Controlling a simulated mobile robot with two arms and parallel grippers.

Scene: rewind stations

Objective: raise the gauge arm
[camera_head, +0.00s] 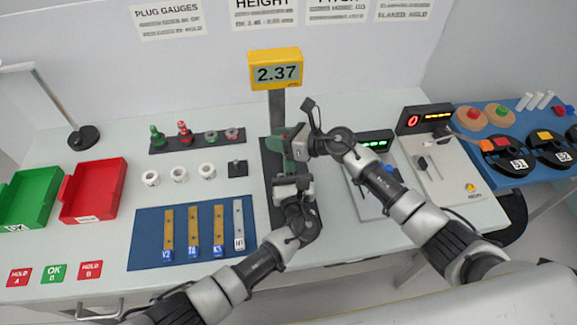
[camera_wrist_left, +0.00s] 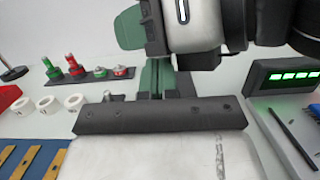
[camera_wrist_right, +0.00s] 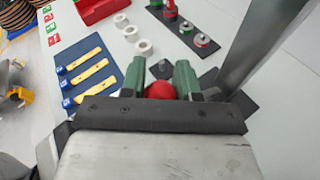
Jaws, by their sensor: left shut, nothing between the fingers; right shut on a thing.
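The height gauge has a grey column (camera_head: 277,106), a dark base (camera_head: 267,165) and a yellow display (camera_head: 275,70) reading 2.37. My right gripper (camera_head: 294,150) is at the front of the column. In the right wrist view, its green fingers (camera_wrist_right: 172,78) are shut on a red knob (camera_wrist_right: 160,90) close to the column (camera_wrist_right: 262,45). The knob and the gauge arm are hidden in the head view. My left gripper (camera_head: 290,176) is just below and in front of the right one. Its fingers (camera_wrist_left: 160,78) are shut together and empty.
Left of the gauge are a blue mat (camera_head: 150,240) with several bars, white rings (camera_head: 179,174), a plug gauge rack (camera_head: 160,147) and a red bin (camera_head: 85,215). Right are a green-lit display (camera_head: 376,142) and a red-lit one (camera_head: 425,118). My two arms are close together.

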